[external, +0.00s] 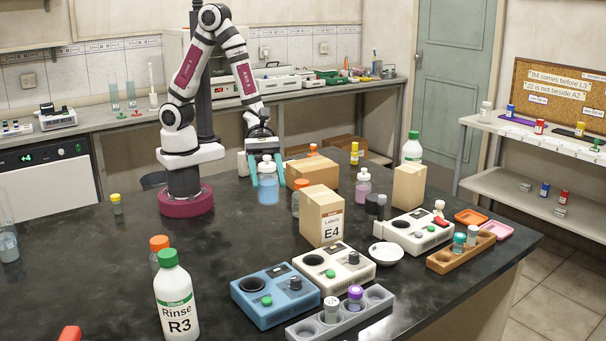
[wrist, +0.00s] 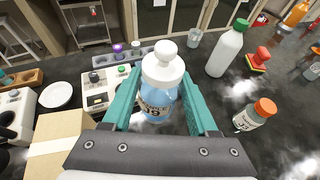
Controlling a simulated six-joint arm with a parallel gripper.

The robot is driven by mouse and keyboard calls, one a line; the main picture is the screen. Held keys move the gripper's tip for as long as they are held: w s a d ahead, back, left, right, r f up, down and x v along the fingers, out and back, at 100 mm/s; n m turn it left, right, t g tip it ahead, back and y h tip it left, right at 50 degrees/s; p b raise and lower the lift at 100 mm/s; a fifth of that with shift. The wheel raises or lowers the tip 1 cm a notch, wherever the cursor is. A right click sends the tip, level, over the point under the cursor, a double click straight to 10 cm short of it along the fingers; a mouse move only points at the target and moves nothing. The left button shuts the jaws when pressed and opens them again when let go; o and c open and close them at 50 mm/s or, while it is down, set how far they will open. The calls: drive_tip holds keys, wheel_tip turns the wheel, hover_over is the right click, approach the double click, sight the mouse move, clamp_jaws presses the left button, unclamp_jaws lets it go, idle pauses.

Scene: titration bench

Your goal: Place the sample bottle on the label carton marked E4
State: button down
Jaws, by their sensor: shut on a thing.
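The sample bottle, with a white cap and blue liquid, is between the teal fingers of my gripper (external: 267,172). Its blue body (external: 268,194) shows below the fingers in the external view, where it looks upright. In the wrist view the bottle (wrist: 160,97) stands between the two fingers, its label partly hidden. I cannot tell whether its base is clear of the bench. The label carton marked E4 (external: 322,216) stands on the bench, to the right of and nearer the camera than my gripper. A carton top (wrist: 58,135) shows at lower left in the wrist view.
A pink bottle (external: 363,188) and a taller carton (external: 409,186) are farther right. The Rinse R3 bottle (external: 176,297) stands at the front. The bench left of the gripper is mostly clear.

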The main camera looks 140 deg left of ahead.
drive_tip(key=a+r+n+t+y, duration=0.1)
drive_tip(key=a+r+n+y, duration=0.25)
drive_tip(key=r, duration=0.55)
hover_over(321, 194)
drive_tip(key=shift+y, duration=0.35)
drive_tip(key=shift+f, duration=5.5)
drive_tip(key=shift+c, duration=0.9)
unclamp_jaws()
drive_tip(key=shift+f, duration=0.1)
